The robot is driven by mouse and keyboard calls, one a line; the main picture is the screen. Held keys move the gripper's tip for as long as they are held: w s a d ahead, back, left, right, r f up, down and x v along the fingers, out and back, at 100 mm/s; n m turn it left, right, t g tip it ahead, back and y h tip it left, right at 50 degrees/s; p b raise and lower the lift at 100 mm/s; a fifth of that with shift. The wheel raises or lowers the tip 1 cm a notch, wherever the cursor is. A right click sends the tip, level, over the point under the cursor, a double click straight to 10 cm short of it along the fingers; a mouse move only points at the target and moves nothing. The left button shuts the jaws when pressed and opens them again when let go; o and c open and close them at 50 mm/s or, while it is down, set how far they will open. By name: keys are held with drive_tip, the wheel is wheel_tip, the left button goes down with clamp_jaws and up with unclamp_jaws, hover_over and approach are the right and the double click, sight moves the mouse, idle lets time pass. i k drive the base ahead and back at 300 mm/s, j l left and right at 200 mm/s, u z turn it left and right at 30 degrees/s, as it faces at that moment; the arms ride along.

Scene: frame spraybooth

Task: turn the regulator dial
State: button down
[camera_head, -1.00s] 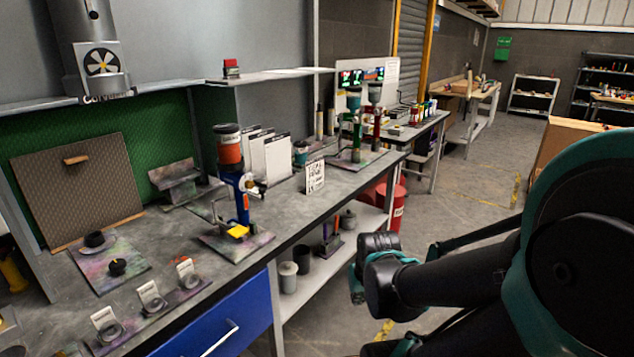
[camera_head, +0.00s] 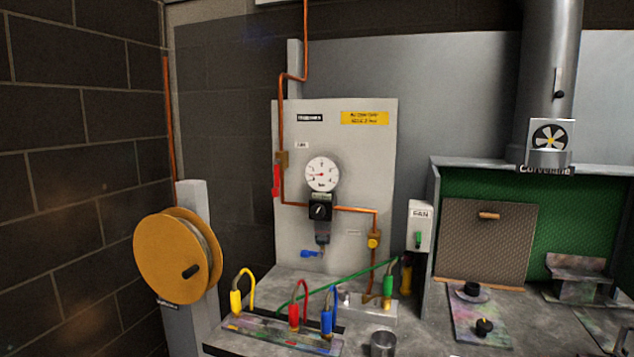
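The regulator dial (camera_head: 319,210) is a black square-looking knob with a light pointer mark. It sits on the copper pipe line on a pale upright panel (camera_head: 372,145), directly below a round white pressure gauge (camera_head: 322,174) with a red needle. A dark filter bowl (camera_head: 322,233) hangs beneath the dial. My gripper is not in view, and nothing touches the dial.
A red lever (camera_head: 276,181) and a yellow valve (camera_head: 373,241) sit on the pipes. An orange hose reel (camera_head: 178,258) stands at left. Coloured hose connectors (camera_head: 294,317) and a metal cup (camera_head: 383,343) are on the bench below. A fan switch box (camera_head: 420,226) is at right.

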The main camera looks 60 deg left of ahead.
sight(318, 211)
drive_tip(key=u, duration=2.25)
drive_tip(key=j, duration=0.2)
drive_tip(key=z, duration=0.05)
